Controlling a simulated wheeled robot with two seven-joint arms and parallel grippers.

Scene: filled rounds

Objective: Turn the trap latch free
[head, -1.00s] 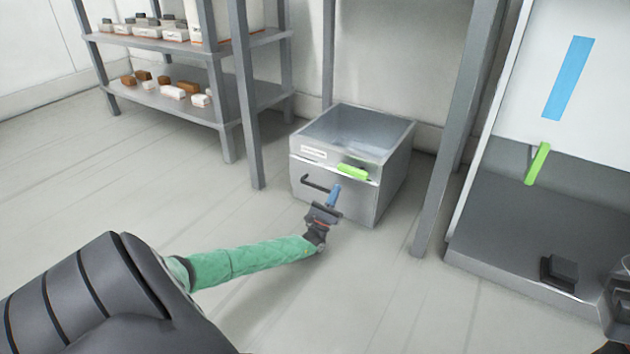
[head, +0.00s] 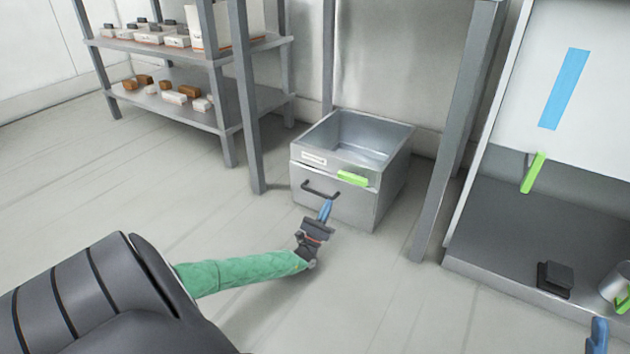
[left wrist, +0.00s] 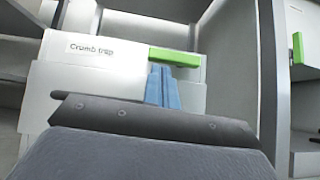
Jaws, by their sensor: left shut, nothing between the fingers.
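The crumb trap (head: 375,205) is an open-topped metal box on the floor, with a dark handle (head: 320,190) on its front. The green trap latch (head: 352,178) lies roughly level across the upper right of that front. In the left wrist view the latch (left wrist: 175,57) is a level bar right of the "Crumb trap" label. My left gripper (head: 326,209) has its blue fingers shut and empty, in front of the box and below the latch. Its fingertips (left wrist: 163,75) overlap the latch's lower edge in the wrist view; contact cannot be told. My right gripper (head: 598,335) shows only a blue fingertip.
A grey shelf (head: 185,108) with boxes and food pieces stands at the back left. Grey posts (head: 245,120) (head: 440,160) stand either side of the trap. A station with another green bar (head: 533,172) and a dark block (head: 555,278) is at right. The floor before the trap is clear.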

